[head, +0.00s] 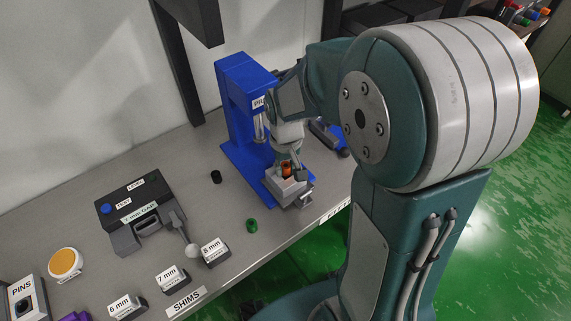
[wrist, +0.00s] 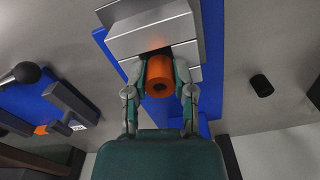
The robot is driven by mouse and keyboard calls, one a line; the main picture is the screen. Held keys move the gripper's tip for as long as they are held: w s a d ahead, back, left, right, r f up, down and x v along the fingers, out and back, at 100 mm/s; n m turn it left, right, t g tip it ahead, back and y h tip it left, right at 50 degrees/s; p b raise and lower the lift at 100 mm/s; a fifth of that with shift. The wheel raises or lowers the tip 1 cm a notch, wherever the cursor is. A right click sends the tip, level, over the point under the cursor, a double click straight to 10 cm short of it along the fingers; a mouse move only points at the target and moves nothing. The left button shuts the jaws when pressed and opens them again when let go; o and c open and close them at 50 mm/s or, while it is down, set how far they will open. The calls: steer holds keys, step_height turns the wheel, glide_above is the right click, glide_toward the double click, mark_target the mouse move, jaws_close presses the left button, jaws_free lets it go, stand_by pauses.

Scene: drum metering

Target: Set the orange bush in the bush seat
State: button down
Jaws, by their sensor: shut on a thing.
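The orange bush (head: 287,169) is a short hollow cylinder. My gripper (head: 289,166) is shut on it. In the wrist view the orange bush (wrist: 160,76) sits between the two fingers (wrist: 160,88), its bored end facing the camera. The likely bush seat is the grey metal block (head: 288,190) on the foot of the blue press (head: 237,100). In the wrist view the grey block (wrist: 150,28) lies just beyond the bush. The bush's far end is hidden, so I cannot tell whether it touches or enters the block.
A black bush (head: 215,177) and a green bush (head: 252,225) stand on the grey bench left of the press. A go/no-go style gauge box (head: 135,205) and labelled shim blocks (head: 170,278) are farther left. The press column rises close behind my gripper.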

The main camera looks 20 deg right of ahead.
mark_target(286, 165)
steer(key=shift+s+f, duration=0.1)
steer(key=shift+f, duration=0.15)
steer(key=shift+c, duration=2.3)
jaws_free()
step_height(286, 165, up, 12)
steer(key=s+r+t, duration=0.2)
steer(key=s, duration=0.5)
steer(key=s+r+t, duration=0.3)
steer(key=s, duration=0.4)
steer(key=shift+m+t, duration=0.3)
